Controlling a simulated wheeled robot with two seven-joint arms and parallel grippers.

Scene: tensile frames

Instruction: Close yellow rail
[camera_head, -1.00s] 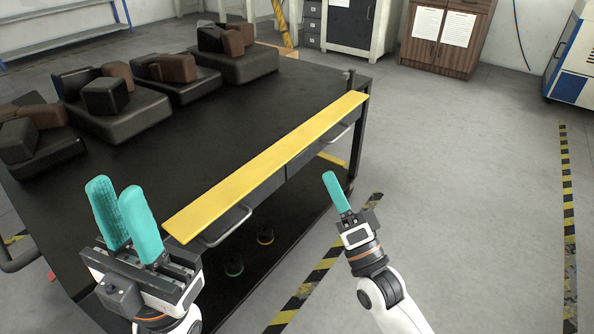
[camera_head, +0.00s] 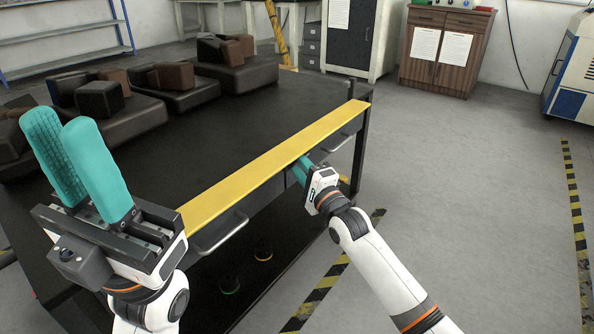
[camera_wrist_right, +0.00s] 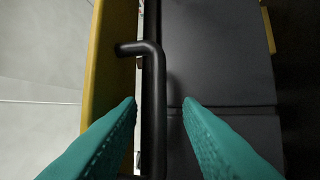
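The yellow rail (camera_head: 265,167) is a long flat strip along the front edge of the dark table, above its drawers. In the right wrist view a yellow edge (camera_wrist_right: 104,70) runs down the left side. My right gripper (camera_head: 303,168) is just in front of the rail's middle, its tips partly hidden at the rail's edge. In the wrist view its teal fingers are apart, with a black bent bar (camera_wrist_right: 154,90) between them; contact cannot be told. My left gripper (camera_head: 61,118) is open and empty, pointing up over the table's near left corner.
The dark table (camera_head: 190,140) carries several dark blocks with brown and black pieces at its back left. Drawer handles (camera_head: 219,235) jut out below the rail. A lower shelf holds small round items (camera_head: 263,252). The floor to the right is clear, with striped tape.

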